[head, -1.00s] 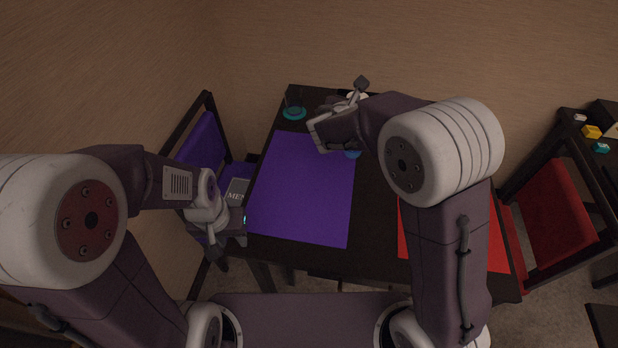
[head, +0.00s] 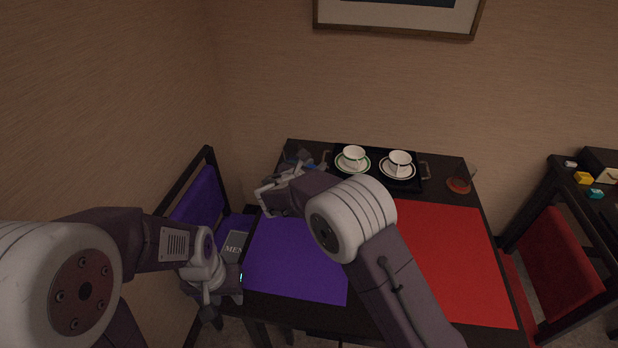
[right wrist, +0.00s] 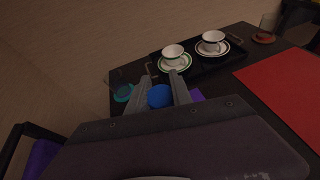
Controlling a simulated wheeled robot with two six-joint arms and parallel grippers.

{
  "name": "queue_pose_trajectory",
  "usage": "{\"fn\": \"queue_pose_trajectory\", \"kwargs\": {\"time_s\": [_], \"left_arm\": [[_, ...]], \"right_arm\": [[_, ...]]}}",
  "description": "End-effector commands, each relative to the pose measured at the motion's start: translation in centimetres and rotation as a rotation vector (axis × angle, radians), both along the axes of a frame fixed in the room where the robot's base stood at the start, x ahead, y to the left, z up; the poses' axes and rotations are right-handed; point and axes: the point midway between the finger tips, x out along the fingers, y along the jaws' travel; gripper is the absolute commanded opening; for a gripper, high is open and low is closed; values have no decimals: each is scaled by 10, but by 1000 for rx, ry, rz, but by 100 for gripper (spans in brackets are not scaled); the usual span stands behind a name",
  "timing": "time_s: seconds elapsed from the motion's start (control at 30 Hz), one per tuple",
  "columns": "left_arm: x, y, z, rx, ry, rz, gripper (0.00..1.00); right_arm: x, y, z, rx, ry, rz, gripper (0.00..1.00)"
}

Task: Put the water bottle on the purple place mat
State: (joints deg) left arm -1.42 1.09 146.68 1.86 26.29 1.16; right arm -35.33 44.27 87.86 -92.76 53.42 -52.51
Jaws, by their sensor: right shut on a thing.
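My right gripper (right wrist: 160,92) is shut on the water bottle (right wrist: 160,97), whose round blue top shows between the two fingers in the right wrist view. The rest of the bottle is hidden by the gripper. In the head view my right gripper (head: 270,198) is over the far left part of the purple place mat (head: 300,265), and I cannot make out the bottle there. Whether the bottle touches the mat cannot be seen. My left gripper (head: 232,288) hangs by the mat's near left edge, and its fingers are too unclear to read.
A black tray (head: 425,181) with two cups on saucers stands at the table's back. A glass on a teal coaster (right wrist: 123,93) is close to the right gripper. A red mat (head: 455,265) lies at right. A menu (head: 235,245) lies on the purple chair.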

Motion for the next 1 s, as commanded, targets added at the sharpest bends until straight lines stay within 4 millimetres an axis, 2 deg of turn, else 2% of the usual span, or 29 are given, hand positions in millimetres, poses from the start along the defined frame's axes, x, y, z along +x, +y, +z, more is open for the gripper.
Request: {"fn": "queue_pose_trajectory", "kwargs": {"time_s": [0.13,0.33,0.57,0.97,1.0], "left_arm": [[0,0,2,0,0,0,36],[0,0,1,0,0,0,36],[0,0,-2,0,0,0,36],[0,0,-6,0,0,0,36],[0,0,-5,0,0,0,36]], "right_arm": [[7,14,-8,0,-3,0,0],[8,16,-14,-1,-2,-1,0],[8,16,-48,-3,-1,0,0],[8,16,-55,0,-2,0,0],[8,16,-54,-1,-1,-1,37]]}}
